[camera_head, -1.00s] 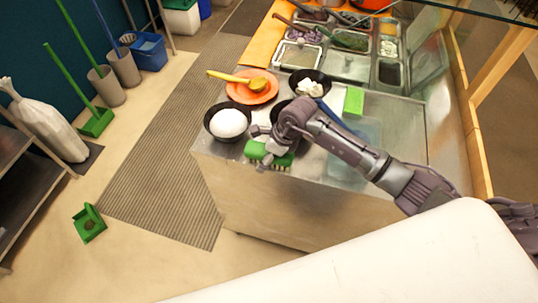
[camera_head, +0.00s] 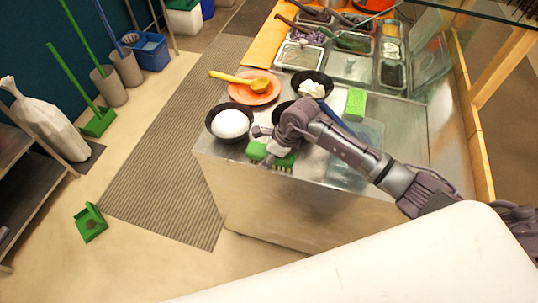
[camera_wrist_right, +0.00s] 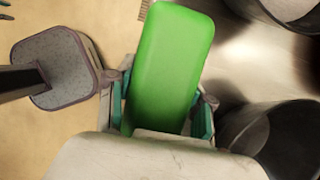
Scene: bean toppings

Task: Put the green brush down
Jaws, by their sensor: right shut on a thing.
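The green brush (camera_head: 272,154) is at the near left corner of the metal counter, bristles pointing down, partly hidden by my right gripper (camera_head: 262,136). In the right wrist view the brush's green top (camera_wrist_right: 170,65) lies between my right gripper's two fingers (camera_wrist_right: 160,108), which are shut on it. In the head view the brush is at the counter's front edge; I cannot tell whether its bristles touch the surface. My left gripper is not in view.
A black bowl of white rice (camera_head: 230,123) stands just left of the brush. An orange plate with a yellow ladle (camera_head: 253,87), a bowl with white pieces (camera_head: 311,84) and a green block (camera_head: 355,103) are farther back. The counter's front edge (camera_head: 262,180) is close.

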